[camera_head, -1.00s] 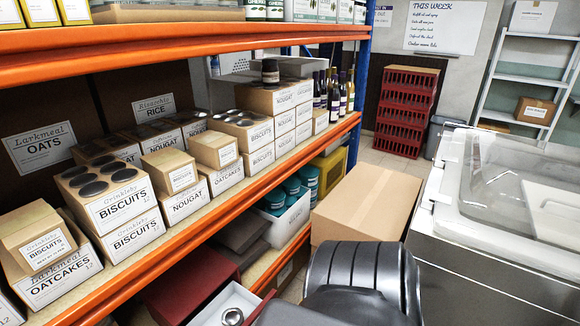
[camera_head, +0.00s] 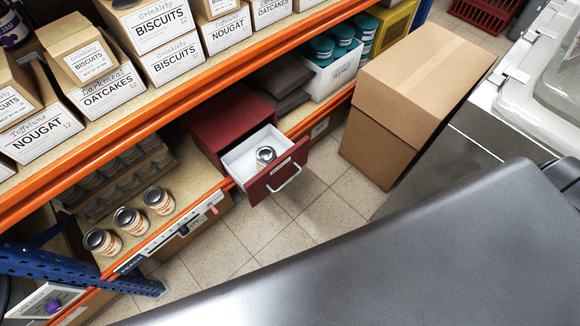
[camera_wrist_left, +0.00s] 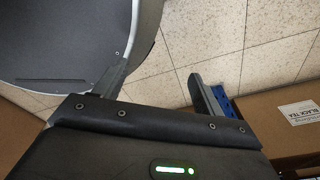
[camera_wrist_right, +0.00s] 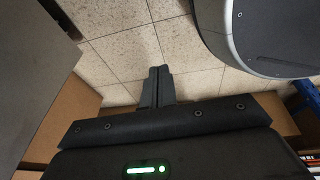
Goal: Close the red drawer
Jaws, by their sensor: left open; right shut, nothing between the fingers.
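The red drawer (camera_head: 277,171) is pulled out of its red cabinet (camera_head: 229,118) on the lower shelf, in the head view. Its white inside holds one jar (camera_head: 266,156) with a metal lid. Neither gripper shows in the head view, and the drawer is in neither wrist view.
Three jars (camera_head: 131,220) stand on the lower shelf left of the cabinet. A white bin (camera_head: 332,72) of teal-lidded jars stands to its right. A large cardboard box (camera_head: 408,95) stands on the floor further right. The tiled floor (camera_head: 315,205) before the drawer is clear.

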